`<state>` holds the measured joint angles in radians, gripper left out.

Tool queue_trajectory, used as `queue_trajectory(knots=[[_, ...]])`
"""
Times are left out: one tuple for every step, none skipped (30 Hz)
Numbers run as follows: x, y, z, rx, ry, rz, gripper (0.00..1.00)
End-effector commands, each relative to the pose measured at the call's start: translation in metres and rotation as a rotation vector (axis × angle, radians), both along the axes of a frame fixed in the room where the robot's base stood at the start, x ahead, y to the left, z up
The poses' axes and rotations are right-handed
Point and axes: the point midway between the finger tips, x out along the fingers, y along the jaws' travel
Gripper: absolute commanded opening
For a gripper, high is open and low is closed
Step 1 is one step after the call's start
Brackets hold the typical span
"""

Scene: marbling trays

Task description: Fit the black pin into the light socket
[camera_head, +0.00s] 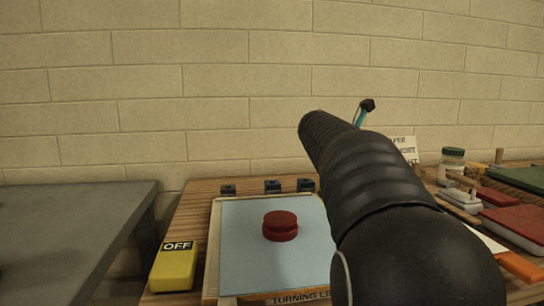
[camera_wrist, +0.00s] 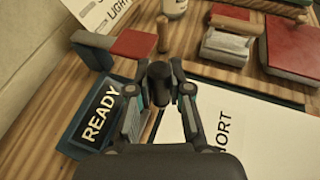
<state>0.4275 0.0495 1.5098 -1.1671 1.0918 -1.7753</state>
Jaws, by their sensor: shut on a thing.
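The black pin (camera_wrist: 159,78) is a dark upright-looking cylinder in the middle of the wrist view. My gripper (camera_wrist: 160,92) is shut on it, with one finger on each side. The pin's lower end is hard to make out against the dark gripper parts. In the head view my arm hides the pin and most of the gripper; only a small teal and black piece shows past the arm. I cannot pick out the light socket with certainty in either view.
A blue READY box (camera_wrist: 97,118) stands left of the gripper, a white sheet (camera_wrist: 245,118) right. Beyond are a red block (camera_wrist: 133,43), a pale block (camera_wrist: 225,46) and a red book (camera_wrist: 292,45). A framed tray (camera_head: 240,240) holds a red knob (camera_head: 280,226); a yellow OFF block (camera_head: 174,267) stands beside it.

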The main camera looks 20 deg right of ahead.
Motion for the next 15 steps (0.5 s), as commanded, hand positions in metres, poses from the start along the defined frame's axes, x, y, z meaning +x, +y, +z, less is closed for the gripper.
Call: queue_trajectory(knots=[[0.001,0.001,0.000,0.000,0.000,0.002,0.00],[0.001,0.002,0.000,0.000,0.000,0.003,0.00],[0.002,0.003,0.000,0.000,0.000,0.005,0.00],[0.002,0.003,0.000,0.000,0.000,0.006,0.00],[0.002,0.004,0.000,0.000,0.000,0.008,0.00],[0.003,0.005,0.000,0.000,0.000,0.009,0.00],[0.003,0.005,0.000,0.000,0.001,0.010,0.00],[0.004,0.006,0.000,0.000,0.000,0.011,0.00],[0.004,0.007,0.000,0.000,0.001,0.013,0.00],[0.005,0.008,0.000,0.000,0.000,0.014,0.00],[0.005,0.008,0.000,0.000,0.000,0.015,0.00],[0.006,0.009,0.000,0.000,0.000,0.017,0.00],[0.006,0.010,0.000,0.000,0.000,0.018,0.00],[0.006,0.011,0.000,0.000,0.000,0.019,0.00],[0.007,0.011,0.000,0.000,0.001,0.022,0.00]])
